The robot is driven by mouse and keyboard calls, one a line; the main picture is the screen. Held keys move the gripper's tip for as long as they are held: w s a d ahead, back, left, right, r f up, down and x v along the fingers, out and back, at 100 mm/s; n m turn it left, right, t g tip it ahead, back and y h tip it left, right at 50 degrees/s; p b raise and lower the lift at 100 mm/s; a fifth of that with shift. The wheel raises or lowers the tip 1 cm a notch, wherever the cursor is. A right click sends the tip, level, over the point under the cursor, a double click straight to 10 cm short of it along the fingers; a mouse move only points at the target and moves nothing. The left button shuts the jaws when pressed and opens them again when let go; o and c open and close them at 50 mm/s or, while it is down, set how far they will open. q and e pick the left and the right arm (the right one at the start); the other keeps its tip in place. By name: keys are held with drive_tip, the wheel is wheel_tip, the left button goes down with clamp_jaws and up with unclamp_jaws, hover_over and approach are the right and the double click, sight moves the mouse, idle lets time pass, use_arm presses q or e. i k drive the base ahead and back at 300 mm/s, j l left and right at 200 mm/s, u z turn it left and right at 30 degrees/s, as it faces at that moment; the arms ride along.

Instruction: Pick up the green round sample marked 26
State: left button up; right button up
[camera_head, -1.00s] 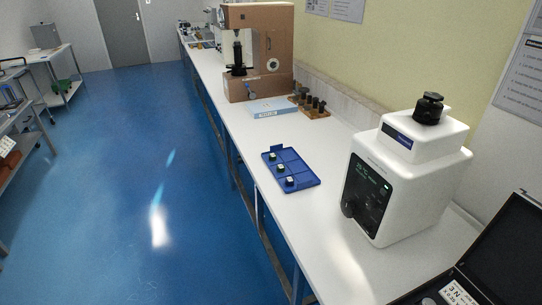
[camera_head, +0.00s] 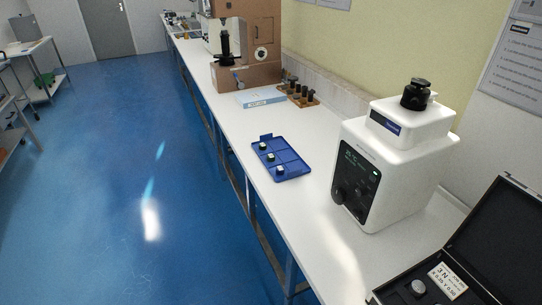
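A blue compartment tray (camera_head: 291,165) lies on the white bench. Several small round samples sit in its left row: one at the back (camera_head: 263,146), one in the middle (camera_head: 271,157) and one at the front (camera_head: 280,169). The back and middle samples look greenish with pale tops. Their markings are too small to read, so I cannot tell which is 26. Neither of my grippers is in view.
A white tester (camera_head: 392,165) stands right of the tray. An open black case (camera_head: 492,240) with weights is at the front right. A brown tester (camera_head: 262,45), a pale blue box (camera_head: 260,97) and a wooden stand (camera_head: 303,100) are farther back. The blue floor left of the bench is clear.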

sight(270, 157)
drive_tip(key=i+j+z, duration=0.1)
drive_tip(key=z, duration=0.25)
drive_tip(key=i+j+z, duration=0.15)
drive_tip(key=z, duration=0.25)
drive_tip(key=i+j+z, duration=0.1)
drive_tip(key=z, duration=0.25)
drive_tip(key=j, duration=0.1)
